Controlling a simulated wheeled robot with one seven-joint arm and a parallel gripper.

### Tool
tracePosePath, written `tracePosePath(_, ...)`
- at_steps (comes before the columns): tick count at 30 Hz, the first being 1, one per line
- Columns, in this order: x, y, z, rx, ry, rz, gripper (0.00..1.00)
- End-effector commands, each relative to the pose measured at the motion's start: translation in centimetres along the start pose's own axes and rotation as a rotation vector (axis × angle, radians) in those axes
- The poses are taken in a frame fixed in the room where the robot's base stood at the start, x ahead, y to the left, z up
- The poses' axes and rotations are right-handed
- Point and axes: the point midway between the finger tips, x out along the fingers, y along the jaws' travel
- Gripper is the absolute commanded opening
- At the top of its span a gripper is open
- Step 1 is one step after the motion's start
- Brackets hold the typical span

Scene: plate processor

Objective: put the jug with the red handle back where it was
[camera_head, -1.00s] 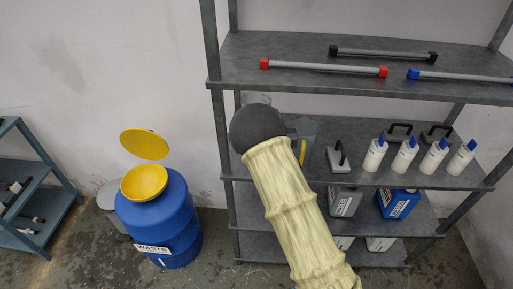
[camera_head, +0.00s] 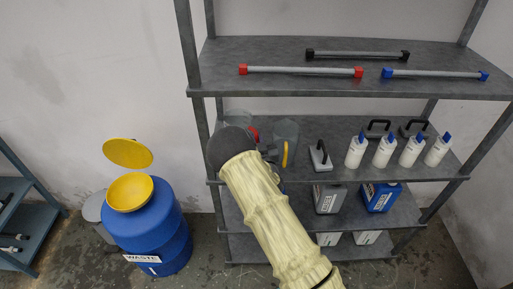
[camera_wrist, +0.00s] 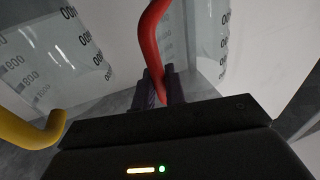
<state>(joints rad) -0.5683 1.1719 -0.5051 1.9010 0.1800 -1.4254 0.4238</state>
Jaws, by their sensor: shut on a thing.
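The jug with the red handle shows its red handle (camera_wrist: 152,40) in the wrist view, between the dark fingers of my gripper (camera_wrist: 158,88), which is shut on it. A clear jug body with printed marks (camera_wrist: 208,40) stands behind it at the right. In the head view only a red patch of the handle (camera_head: 254,134) shows beside my wrist, over the middle shelf; my fingers are hidden there. Whether the jug touches the shelf cannot be told.
A jug with a yellow handle (camera_head: 285,153) stands close to the right; its handle also shows in the wrist view (camera_wrist: 30,132). A grey block (camera_head: 320,157) and several white bottles (camera_head: 384,152) are further right. The upper shelf (camera_head: 350,83) holds bars. A waste drum (camera_head: 155,230) stands left.

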Motion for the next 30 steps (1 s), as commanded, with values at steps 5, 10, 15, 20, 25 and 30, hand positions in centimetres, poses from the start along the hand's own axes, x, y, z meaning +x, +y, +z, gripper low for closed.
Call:
tracePosePath(5, 0.0, 0.0, 0.2, 0.0, 0.0, 0.0, 0.0)
tracePosePath(10, -0.2, 0.0, 2.0, -0.002, -0.003, -0.001, 0.0)
tracePosePath(15, -0.2, 0.0, 3.8, 0.0, -0.001, 0.0, 0.0)
tracePosePath(20, -0.2, 0.0, 4.2, 0.001, 0.001, 0.0, 0.0)
tracePosePath(25, -0.2, 0.0, 4.2, 0.001, 0.0, 0.0, 0.0)
tracePosePath(30, -0.3, -0.2, 4.3, 0.0, -0.001, -0.003, 0.32)
